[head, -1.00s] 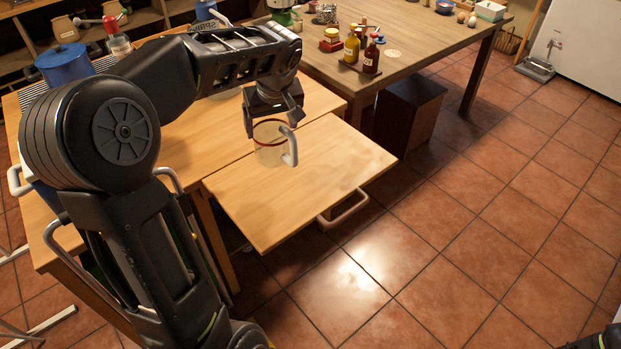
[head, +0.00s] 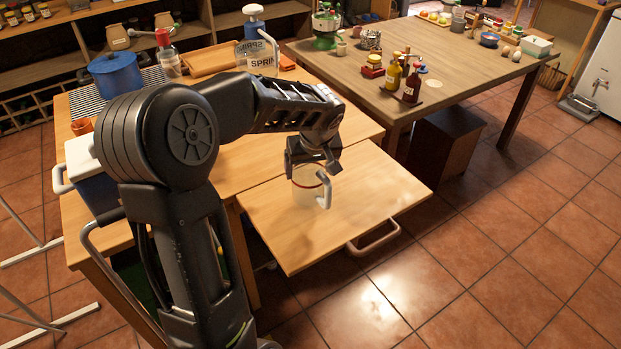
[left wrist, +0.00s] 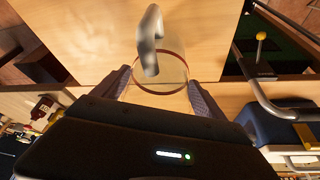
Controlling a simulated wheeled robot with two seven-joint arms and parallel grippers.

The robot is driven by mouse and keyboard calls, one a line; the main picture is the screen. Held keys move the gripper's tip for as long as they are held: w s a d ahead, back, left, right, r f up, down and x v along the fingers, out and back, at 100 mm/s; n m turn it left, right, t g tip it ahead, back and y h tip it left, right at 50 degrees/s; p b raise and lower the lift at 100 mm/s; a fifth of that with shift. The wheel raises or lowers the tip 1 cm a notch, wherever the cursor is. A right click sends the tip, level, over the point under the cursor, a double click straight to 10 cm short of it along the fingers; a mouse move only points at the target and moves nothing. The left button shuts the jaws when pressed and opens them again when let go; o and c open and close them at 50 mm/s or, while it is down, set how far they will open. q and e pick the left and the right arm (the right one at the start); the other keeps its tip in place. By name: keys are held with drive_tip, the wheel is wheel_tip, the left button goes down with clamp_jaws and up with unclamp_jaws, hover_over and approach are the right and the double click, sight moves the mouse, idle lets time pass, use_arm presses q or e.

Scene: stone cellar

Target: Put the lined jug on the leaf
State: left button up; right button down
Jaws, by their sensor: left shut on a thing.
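My left gripper (head: 312,166) is shut on the jug's upper part from above. In the left wrist view, the jug (left wrist: 172,76) sits between the two fingers (left wrist: 160,88), its handle pointing away. I cannot tell whether the jug's base touches the leaf. My right gripper is out of view.
The table (head: 255,150) joins the leaf and carries a blue pot (head: 116,74) and a bottle (head: 168,58). A second table (head: 455,75) with bottles and bowls stands behind. A dark box (head: 445,140) is under it. The leaf is clear around the jug.

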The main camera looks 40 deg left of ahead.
use_arm(q)
drive_tip(key=shift+f, duration=1.8)
drive_tip(key=shift+f, duration=0.1)
drive_tip(key=shift+f, duration=0.1)
drive_tip(key=o, duration=2)
drive_tip(key=shift+d+r, duration=0.1)
drive_tip(key=shift+r, duration=0.35)
drive_tip(key=v, duration=1.1)
drive_tip(key=shift+s+r+b, duration=0.15)
drive_tip(key=shift+s+b, duration=0.05)
drive_tip(key=shift+b, duration=0.2)
